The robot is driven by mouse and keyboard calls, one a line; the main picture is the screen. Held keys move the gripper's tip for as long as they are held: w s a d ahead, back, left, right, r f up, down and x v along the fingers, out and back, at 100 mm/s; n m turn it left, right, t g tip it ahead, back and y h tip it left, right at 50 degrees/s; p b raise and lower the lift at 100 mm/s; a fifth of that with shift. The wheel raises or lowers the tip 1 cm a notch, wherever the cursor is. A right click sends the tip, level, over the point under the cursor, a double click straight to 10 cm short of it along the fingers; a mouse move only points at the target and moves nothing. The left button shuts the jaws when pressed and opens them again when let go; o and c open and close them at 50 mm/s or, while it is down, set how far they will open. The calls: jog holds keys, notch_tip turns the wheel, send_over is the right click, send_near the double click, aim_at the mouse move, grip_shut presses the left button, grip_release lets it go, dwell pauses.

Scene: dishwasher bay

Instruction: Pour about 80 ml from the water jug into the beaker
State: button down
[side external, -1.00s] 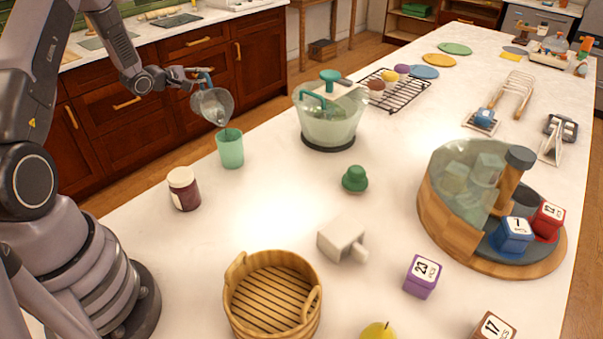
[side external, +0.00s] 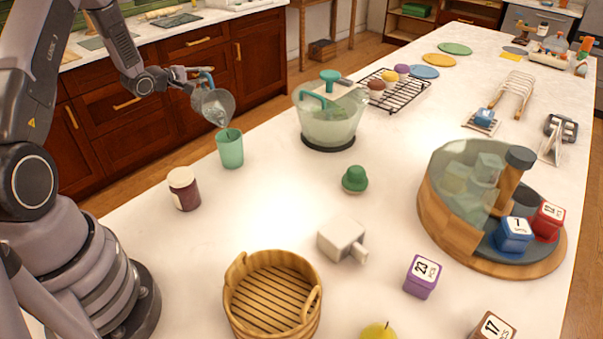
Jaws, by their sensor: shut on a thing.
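The water jug (side external: 213,105) is a clear grey jug with a blue handle. My gripper (side external: 196,80) is shut on its handle and holds it in the air, tilted with its mouth down to the right. The jug's lip is just above the beaker (side external: 230,149), a green translucent cup standing upright on the counter. I cannot see a clear stream between them. The water level inside the beaker is too small to tell.
A green knob-like piece (side external: 355,179) and a wooden basket (side external: 272,295) are nearer. The counter around the beaker is clear.

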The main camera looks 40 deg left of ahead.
aim_at(201, 87)
jog(key=shift+d+r, duration=0.1)
jog(key=shift+r, duration=0.05)
jog(key=a+f+n, duration=0.1)
jog(key=w+a+f+n+g+h, duration=0.1)
jog(key=a+f, duration=0.1)
jog(key=shift+a+f, duration=0.1)
jog(key=shift+a, duration=0.2)
jog(key=shift+a+f+n+h, duration=0.35)
jog(key=shift+f+n+h, duration=0.05)
jog(key=shift+f, duration=0.1)
jog(key=shift+w+a+f+n+h, duration=0.1)
jog(key=shift+a+f+n+h, duration=0.1)
jog(key=shift+f, duration=0.2)
jog(key=shift+w+a+f+n+h, duration=0.1)
jog(key=shift+a+f+n+h, duration=0.1)
jog(key=shift+f, duration=0.15)
jog(key=shift+f, duration=0.1)
dwell(0.9)
